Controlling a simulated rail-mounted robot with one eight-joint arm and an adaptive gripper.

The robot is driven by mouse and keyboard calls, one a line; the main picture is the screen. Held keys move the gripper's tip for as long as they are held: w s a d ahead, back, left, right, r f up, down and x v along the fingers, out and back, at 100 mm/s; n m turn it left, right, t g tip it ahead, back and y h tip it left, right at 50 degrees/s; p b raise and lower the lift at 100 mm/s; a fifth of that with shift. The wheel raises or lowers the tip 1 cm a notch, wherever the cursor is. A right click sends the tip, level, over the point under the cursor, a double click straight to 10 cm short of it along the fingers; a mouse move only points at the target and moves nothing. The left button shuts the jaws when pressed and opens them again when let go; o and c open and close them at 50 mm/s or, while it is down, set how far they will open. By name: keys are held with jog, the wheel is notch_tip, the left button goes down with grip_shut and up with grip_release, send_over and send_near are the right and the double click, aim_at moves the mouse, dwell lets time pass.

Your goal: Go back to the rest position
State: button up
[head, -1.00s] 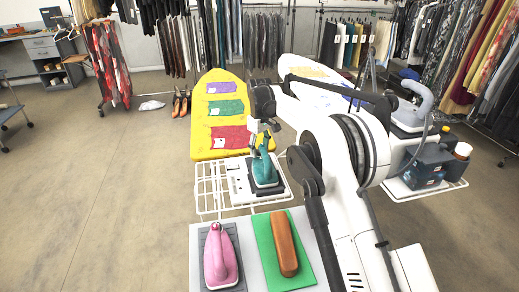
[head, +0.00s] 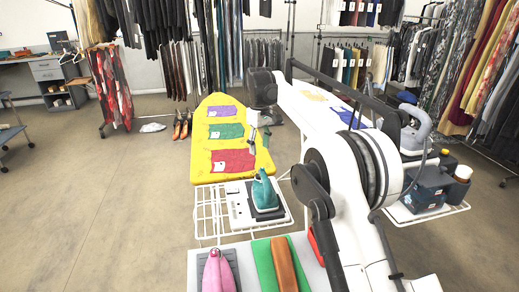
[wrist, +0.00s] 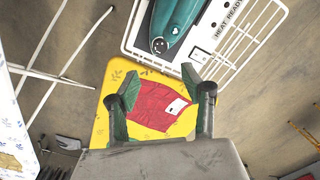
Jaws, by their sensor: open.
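My gripper (head: 262,128) hangs in the air near the front end of the yellow ironing board (head: 201,172). Its fingers are spread and empty in the wrist view (wrist: 159,75). The teal iron (head: 263,190) stands on a dark pad on the white wire rack (head: 207,215), apart from my gripper. The same iron shows at the top of the wrist view (wrist: 173,22), beside a "HEAT READY" label. A red cloth (head: 233,160) lies on the yellow board, seen between and beyond the fingers in the wrist view.
A pink iron (head: 218,272) and a brown padded block (head: 285,265) on a green mat (head: 264,262) are at the front. Grey equipment (head: 424,190) stands on a rack at right. Clothes racks line the back. The floor at left (head: 100,210) is open.

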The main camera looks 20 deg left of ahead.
jog(key=shift+d+r, duration=0.1)
jog(key=s+d+r+m+t, duration=0.1)
jog(key=s+d+r+m, duration=0.15)
jog(key=d+r, duration=0.6)
jog(key=s+d+r+m+t, duration=0.1)
jog(key=s+d+r+m, duration=0.3)
jog(key=d, duration=0.7)
jog(key=s+d+r+m+t, duration=0.15)
jog(key=s+d+r, duration=0.25)
jog(key=s+d, duration=0.85)
jog(key=s+d+f+m+t, duration=0.1)
jog(key=s+d+f, duration=0.3)
jog(key=s, duration=0.3)
jog(key=s+d+f+m+t, duration=0.1)
jog(key=s+d+f+m, duration=0.1)
jog(key=s+d+f, duration=0.2)
jog(key=s+d+f+m+t, duration=0.1)
jog(key=s+d+f+m, duration=0.1)
jog(key=s+d+f, duration=0.2)
jog(key=s+d, duration=0.3)
jog(key=s, duration=0.4)
jog(key=shift+s+d+t, duration=0.35)
jog(key=shift+s+d, duration=0.05)
